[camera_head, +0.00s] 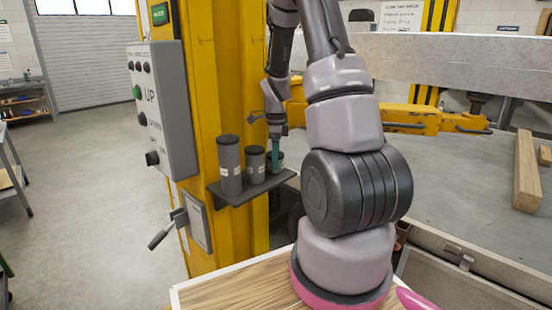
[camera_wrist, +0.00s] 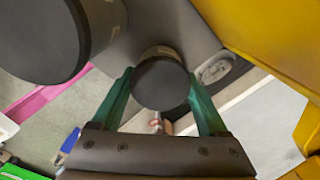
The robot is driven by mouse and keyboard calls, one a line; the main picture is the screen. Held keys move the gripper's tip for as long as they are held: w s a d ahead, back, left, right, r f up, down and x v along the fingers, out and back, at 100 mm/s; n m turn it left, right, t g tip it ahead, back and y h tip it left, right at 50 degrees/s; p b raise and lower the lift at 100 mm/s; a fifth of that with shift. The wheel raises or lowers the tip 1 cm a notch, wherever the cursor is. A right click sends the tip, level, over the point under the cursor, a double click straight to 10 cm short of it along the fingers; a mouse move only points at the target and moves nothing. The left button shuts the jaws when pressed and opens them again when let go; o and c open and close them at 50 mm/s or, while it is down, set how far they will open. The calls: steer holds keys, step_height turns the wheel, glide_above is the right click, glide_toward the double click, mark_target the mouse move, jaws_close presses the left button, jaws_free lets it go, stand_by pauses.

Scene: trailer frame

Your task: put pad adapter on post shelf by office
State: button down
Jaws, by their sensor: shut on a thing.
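The post shelf (camera_head: 238,198) is a small dark ledge on the yellow lift post. Two dark grey cylindrical pad adapters stand on it, a tall one (camera_head: 229,165) at the left and a medium one (camera_head: 255,164) beside it. My gripper (camera_head: 276,155) points down over the shelf's right end, its green fingers shut on a short pad adapter (camera_head: 279,166). In the wrist view, this adapter's round dark top (camera_wrist: 161,84) sits between both fingers (camera_wrist: 160,100). Whether its base touches the shelf is hard to tell. A larger adapter top (camera_wrist: 35,35) is at upper left.
The yellow post (camera_head: 225,90) rises directly behind the shelf. A grey control box (camera_head: 163,110) is on its left, with a lever (camera_head: 162,233) below. A wooden surface (camera_head: 235,290) lies under my arm. Floor at the left is open.

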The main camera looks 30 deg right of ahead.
jaws_free()
steer(key=shift+f, duration=0.1)
step_height(320, 180, up, 12)
steer(key=s+a+r+n+t+y, duration=0.1)
steer(key=s+a+r+n+t, duration=0.2)
steer(key=s+a+r+n, duration=0.4)
steer(key=s+a+r+n+t+y, duration=0.1)
steer(key=s+a+r+n+t, duration=0.3)
steer(key=s+r+n, duration=0.7)
steer(key=shift+s+a+n, duration=1.1)
steer(key=shift+s+a, duration=0.3)
steer(key=shift+s, duration=0.15)
